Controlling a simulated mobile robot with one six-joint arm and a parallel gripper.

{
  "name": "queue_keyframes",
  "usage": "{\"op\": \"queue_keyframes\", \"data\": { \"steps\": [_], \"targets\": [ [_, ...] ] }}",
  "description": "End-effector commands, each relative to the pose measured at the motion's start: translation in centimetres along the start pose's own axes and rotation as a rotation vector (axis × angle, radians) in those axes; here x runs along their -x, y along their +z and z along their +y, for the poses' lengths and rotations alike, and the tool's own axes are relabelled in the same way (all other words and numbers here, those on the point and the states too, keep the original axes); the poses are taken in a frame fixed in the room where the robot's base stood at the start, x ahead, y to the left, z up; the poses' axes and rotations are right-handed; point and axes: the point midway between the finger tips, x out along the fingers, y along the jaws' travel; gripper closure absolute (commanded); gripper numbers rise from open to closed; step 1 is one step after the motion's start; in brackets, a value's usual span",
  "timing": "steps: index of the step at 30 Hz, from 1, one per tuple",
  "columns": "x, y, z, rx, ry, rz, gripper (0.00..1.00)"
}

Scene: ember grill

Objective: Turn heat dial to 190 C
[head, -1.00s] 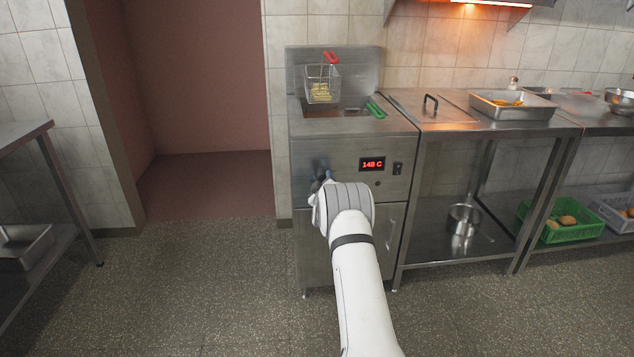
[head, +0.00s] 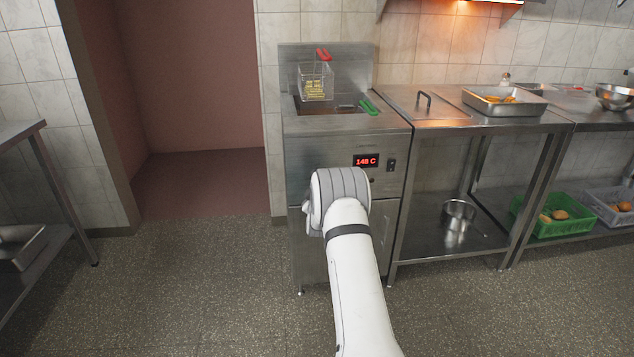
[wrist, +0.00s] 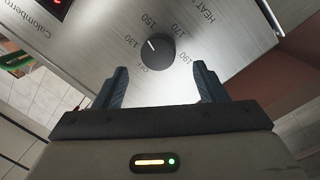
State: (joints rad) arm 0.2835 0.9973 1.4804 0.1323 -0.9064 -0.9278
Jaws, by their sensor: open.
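The heat dial (wrist: 155,50) is a round black knob on the fryer's steel front panel in the wrist view. Its white mark points up-left, roughly between the printed 130 and 150. The 170 and 190 marks lie right of it. My gripper (wrist: 161,80) is open, with one dark finger on each side below the dial; nothing is between the fingers and they appear apart from the knob. In the head view my arm's end hides the dial and fingers. The red display (head: 366,160) on the fryer (head: 300,150) reads about 148 C.
A rocker switch (head: 391,165) sits right of the display. A wire basket (head: 316,84) of fries hangs over the fryer. A steel table (head: 480,125) with a tray (head: 503,104) stands at right. The floor in front is clear.

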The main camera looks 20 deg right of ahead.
Motion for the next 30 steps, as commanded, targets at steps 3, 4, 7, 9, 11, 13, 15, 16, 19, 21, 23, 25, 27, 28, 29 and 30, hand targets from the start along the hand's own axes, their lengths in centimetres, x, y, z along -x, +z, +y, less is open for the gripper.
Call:
{"op": "queue_keyframes", "data": {
  "steps": [3, 4, 7, 9, 11, 13, 15, 16, 19, 21, 23, 25, 27, 28, 29, 30],
  "targets": [
    [1.4, 0.0, 0.0, 0.000, -0.001, -0.001, 0.35],
    [1.6, 0.0, 0.0, 0.000, -0.001, -0.001, 0.35],
    [2.2, 0.0, -0.1, 0.000, -0.001, -0.001, 0.35],
    [2.4, 0.0, 0.0, 0.000, 0.000, 0.000, 0.35],
    [2.4, 0.0, -0.1, 0.000, 0.000, 0.000, 0.35],
    [2.4, 0.0, -0.1, -0.001, 0.000, 0.000, 0.35],
    [2.4, 0.0, -0.1, -0.001, 0.000, 0.000, 0.35],
    [2.4, 0.0, -0.1, -0.001, 0.000, 0.000, 0.35],
    [2.5, -0.2, 0.0, -0.004, -0.005, -0.002, 0.35],
    [2.8, -0.9, 0.1, -0.018, -0.026, -0.009, 0.35],
    [3.3, -2.0, 0.4, -0.038, -0.059, -0.021, 0.35],
    [4.3, -3.8, 0.8, -0.074, -0.116, -0.045, 0.35],
    [6.1, -5.8, 1.0, -0.119, -0.191, -0.083, 0.35],
    [7.0, -6.6, 1.1, -0.140, -0.227, -0.104, 0.35],
    [8.1, -7.5, 1.2, -0.161, -0.261, -0.125, 0.35],
    [9.6, -8.5, 1.4, -0.188, -0.310, -0.156, 0.35]
  ]
}}
